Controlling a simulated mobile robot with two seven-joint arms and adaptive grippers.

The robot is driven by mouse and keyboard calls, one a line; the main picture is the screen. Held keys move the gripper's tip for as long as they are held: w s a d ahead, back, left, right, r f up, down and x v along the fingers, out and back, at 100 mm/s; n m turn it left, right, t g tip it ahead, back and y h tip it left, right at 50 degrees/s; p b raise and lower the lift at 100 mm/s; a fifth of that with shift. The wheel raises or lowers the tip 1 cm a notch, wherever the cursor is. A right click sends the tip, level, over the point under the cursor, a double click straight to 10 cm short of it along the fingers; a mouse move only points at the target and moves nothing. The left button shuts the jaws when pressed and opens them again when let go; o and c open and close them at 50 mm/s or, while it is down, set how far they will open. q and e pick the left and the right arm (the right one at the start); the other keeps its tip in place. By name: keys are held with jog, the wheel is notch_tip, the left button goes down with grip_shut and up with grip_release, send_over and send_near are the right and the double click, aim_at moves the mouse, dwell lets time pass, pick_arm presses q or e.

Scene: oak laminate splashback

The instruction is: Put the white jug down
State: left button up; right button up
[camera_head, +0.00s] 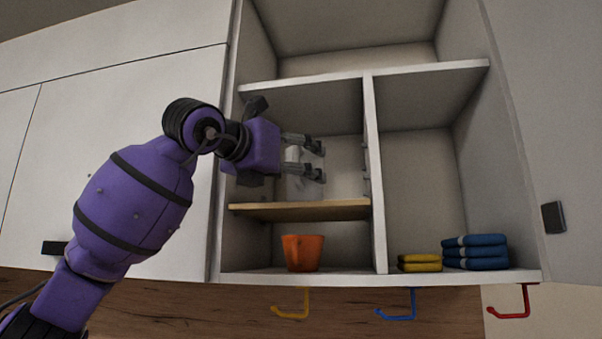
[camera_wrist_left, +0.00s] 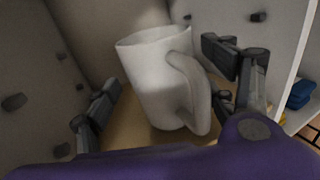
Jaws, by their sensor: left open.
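The white jug (camera_head: 298,187) is in the left compartment of the open cabinet, just above or on the small wooden shelf (camera_head: 300,211). In the left wrist view the jug (camera_wrist_left: 155,82) looks upright with its handle towards the right finger, and its base appears to rest on the wood. My left gripper (camera_head: 319,160) is open, with one finger on each side of the jug. In the left wrist view a gap shows between the left finger and the jug; the right finger is close by the handle, and contact cannot be told. My right gripper is not in view.
An orange cup (camera_head: 302,253) stands below the wooden shelf. Folded yellow cloths (camera_head: 420,263) and blue cloths (camera_head: 475,252) lie in the right compartment beyond the upright divider (camera_head: 374,170). Yellow, blue and red hooks (camera_head: 508,309) hang under the cabinet.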

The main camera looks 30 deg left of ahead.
pick_arm(q)
jog(key=s+a+b, duration=0.1)
jog(key=s, duration=0.9)
jog(key=shift+a, duration=0.2)
